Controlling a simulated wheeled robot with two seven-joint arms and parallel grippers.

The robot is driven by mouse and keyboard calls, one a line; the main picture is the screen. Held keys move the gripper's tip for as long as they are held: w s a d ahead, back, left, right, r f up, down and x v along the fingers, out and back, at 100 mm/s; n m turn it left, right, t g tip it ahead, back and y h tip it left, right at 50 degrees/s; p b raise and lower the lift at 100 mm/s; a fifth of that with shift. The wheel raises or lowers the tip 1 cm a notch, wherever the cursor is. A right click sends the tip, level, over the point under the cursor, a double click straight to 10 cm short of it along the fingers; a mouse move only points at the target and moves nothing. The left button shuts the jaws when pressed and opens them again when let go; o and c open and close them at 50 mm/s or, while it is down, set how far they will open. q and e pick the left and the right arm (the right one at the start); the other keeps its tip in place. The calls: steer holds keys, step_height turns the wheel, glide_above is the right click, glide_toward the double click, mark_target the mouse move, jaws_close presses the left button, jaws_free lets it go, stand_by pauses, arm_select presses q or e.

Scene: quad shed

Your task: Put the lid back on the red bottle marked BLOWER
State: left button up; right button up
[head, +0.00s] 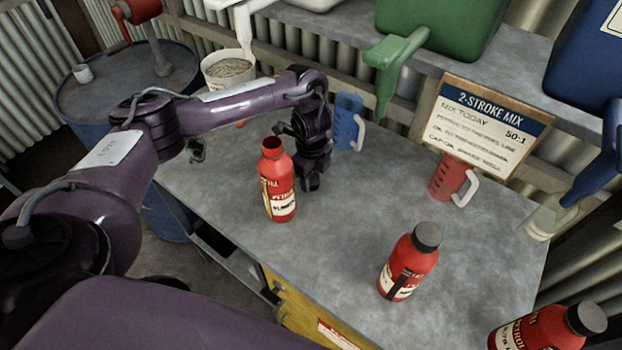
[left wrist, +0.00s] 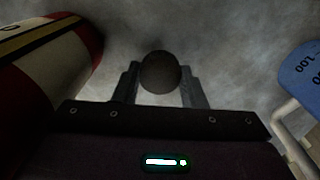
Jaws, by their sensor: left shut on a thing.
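An open red bottle (head: 277,185) stands upright on the grey bench (head: 345,235) in the head view, its neck bare; its lower label seems to read BLOWER, though it is small. My left gripper (head: 310,184) points down just right of this bottle, low over the bench. In the left wrist view, the left gripper (left wrist: 160,85) is shut on a dark round lid (left wrist: 160,72) between its fingertips. The lid cannot be made out in the head view. A red bottle (left wrist: 45,65) with white and yellow bands is close on the left there. My right gripper is not in view.
Two capped red bottles stand at the front right, one nearer (head: 408,262) and one at the corner (head: 545,328). A blue jug (head: 347,122) is behind my gripper; a red jug (head: 448,178) stands below the sign (head: 487,122). The bench middle is clear.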

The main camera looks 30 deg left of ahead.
mark_target(311, 179)
arm_select(q)
step_height(311, 179, up, 19)
steer(key=p, duration=0.4)
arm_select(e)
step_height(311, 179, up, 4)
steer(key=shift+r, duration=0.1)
arm_select(q)
steer(key=shift+f, duration=0.1)
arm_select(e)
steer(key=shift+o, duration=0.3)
